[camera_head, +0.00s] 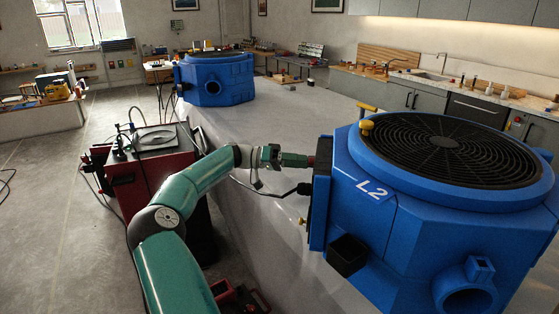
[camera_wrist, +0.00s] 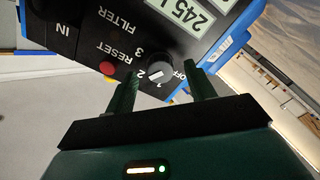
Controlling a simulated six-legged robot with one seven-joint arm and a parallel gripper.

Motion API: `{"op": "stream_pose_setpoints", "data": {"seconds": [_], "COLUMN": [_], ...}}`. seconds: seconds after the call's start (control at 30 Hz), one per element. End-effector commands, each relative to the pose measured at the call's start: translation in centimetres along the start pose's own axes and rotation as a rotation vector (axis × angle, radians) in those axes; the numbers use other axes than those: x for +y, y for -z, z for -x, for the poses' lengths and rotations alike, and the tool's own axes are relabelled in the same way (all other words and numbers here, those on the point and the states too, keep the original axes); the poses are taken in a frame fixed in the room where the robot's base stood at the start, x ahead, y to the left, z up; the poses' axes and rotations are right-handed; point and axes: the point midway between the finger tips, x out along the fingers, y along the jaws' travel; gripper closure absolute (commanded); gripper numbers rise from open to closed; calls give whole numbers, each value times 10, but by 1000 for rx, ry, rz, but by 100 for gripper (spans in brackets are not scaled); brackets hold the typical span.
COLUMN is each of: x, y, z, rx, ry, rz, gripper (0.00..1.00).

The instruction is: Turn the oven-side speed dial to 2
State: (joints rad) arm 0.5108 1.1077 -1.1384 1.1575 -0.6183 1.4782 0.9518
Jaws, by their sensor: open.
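In the wrist view, a round grey speed dial (camera_wrist: 161,68) sits on a black control panel (camera_wrist: 85,22) that appears upside down. Marks OFF, 1, 2 and 3 stand around it. Its pale pointer seems to face the 1 side, but the exact setting is hard to read. My gripper (camera_wrist: 163,80) is open, one finger on each side of the dial; contact cannot be told. In the head view, my gripper (camera_head: 311,160) is at the left side of the blue unit marked L2 (camera_head: 382,215), where the panel face is hidden.
The panel also has a red button (camera_wrist: 107,68) by RESET and a display (camera_wrist: 200,20). A black box (camera_head: 347,255) juts from the blue unit. Another blue unit (camera_head: 228,82) stands farther back. A red cabinet (camera_head: 125,185) is left of my arm.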

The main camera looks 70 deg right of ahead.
Motion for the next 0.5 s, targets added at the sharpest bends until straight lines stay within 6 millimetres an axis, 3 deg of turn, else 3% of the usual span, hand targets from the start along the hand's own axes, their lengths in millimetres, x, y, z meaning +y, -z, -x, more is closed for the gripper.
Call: {"op": "stream_pose_setpoints", "data": {"seconds": [0.5], "x": [-1], "y": [0], "z": [106], "rx": [2], "ry": [2], "rz": [-1], "gripper": [46]}}
